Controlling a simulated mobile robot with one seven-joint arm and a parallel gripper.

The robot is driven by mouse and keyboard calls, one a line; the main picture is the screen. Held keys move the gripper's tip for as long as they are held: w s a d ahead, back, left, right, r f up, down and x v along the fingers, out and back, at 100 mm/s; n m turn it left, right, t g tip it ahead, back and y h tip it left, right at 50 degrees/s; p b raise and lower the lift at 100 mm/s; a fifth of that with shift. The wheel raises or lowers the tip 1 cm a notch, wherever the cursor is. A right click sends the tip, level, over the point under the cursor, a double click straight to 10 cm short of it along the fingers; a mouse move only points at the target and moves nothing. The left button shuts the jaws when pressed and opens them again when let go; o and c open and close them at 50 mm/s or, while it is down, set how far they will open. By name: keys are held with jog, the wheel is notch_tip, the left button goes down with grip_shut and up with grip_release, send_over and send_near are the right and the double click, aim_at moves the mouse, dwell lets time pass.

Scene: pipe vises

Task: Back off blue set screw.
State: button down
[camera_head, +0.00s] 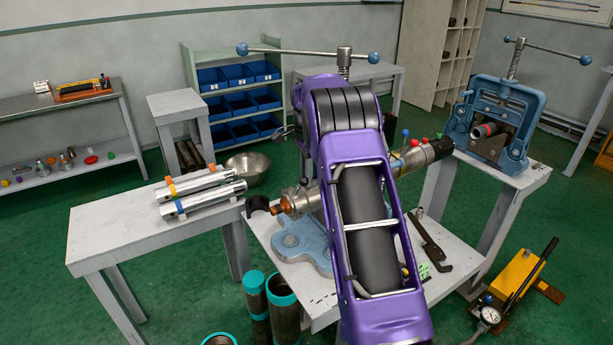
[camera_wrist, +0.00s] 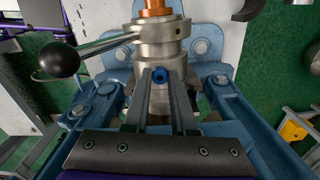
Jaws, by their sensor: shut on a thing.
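The blue set screw (camera_wrist: 159,75) shows as a small blue head with a dark centre on a grey metal cylindrical fitting (camera_wrist: 162,50) in the wrist view. My gripper (camera_wrist: 160,80) has its two grey fingers on either side of the screw head, shut on it. How deep the screw sits cannot be told. In the head view my purple arm hides the gripper and the screw. The fitting's orange tip (camera_head: 285,206) shows left of my arm, and it is at the top of the wrist view (camera_wrist: 156,8).
A lever with a black ball (camera_wrist: 60,60) sticks out left of the fitting in the wrist view. The fitting sits in a blue vise (camera_wrist: 92,102). Small blue, red and green knobs (camera_head: 414,143) stand right of my arm. A wrench (camera_head: 430,243) lies on the bench's right side.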

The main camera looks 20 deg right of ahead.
jog(key=n, duration=1.4)
jog(key=shift+f+n, duration=0.1)
jog(key=shift+n, duration=0.2)
jog(key=n, duration=0.3)
jog(key=shift+n, duration=0.3)
jog(key=n, duration=0.3)
jog(key=shift+n, duration=0.4)
jog(key=n, duration=0.6)
jog(key=shift+s+f, duration=0.15)
jog(key=c, duration=0.7)
grip_release()
jog(key=shift+c, duration=0.2)
